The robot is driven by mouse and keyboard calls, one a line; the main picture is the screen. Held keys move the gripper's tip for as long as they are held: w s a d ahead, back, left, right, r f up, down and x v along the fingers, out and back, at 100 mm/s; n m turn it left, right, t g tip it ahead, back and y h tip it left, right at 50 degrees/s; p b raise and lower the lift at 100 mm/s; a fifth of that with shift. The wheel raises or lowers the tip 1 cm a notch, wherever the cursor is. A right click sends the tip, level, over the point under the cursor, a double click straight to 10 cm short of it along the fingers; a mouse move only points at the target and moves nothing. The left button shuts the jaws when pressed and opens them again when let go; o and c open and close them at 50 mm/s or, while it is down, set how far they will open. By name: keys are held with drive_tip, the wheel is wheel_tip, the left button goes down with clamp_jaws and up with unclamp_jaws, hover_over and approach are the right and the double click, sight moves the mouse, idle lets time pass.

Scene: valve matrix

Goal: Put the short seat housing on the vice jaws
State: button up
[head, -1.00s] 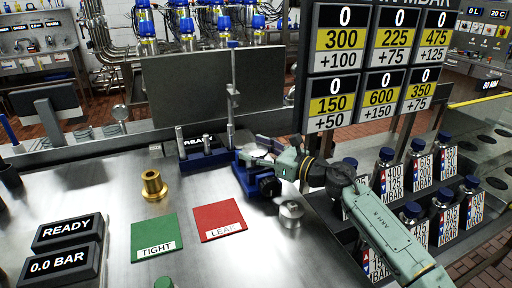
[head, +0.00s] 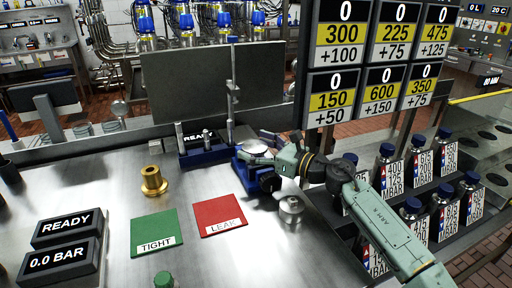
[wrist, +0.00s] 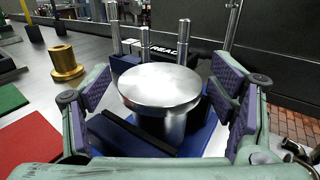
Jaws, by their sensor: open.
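A silver metal part with a wide round flange on a narrower cylinder (wrist: 160,88) stands upright on the blue vice (wrist: 195,140). I take it to be the seat housing. In the head view its pale round top (head: 256,150) shows over the vice (head: 262,182). Gaps show between both pads and the flange. In the head view my gripper (head: 272,149) is at the vice, partly hiding it. The contact under the part is hidden.
A brass flanged part (head: 154,184) and a small silver part (head: 291,208) stand on the steel bench. Green TIGHT (head: 154,230) and red LEAK (head: 219,214) mats lie in front. A blue stand with upright posts (head: 205,152) is close behind the vice. Labelled bottles fill racks at right.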

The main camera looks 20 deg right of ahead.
drive_tip(key=shift+r, duration=0.1)
drive_tip(key=shift+r+p, duration=0.25)
drive_tip(key=shift+p, duration=0.25)
drive_tip(key=b+v, duration=0.2)
drive_tip(key=v, duration=0.3)
drive_tip(key=b+v, duration=0.3)
drive_tip(key=v, duration=0.3)
drive_tip(key=shift+f, duration=0.25)
drive_tip(key=shift+s+d+r, duration=0.1)
drive_tip(key=shift+s+d, duration=0.15)
drive_tip(key=shift+s, duration=0.2)
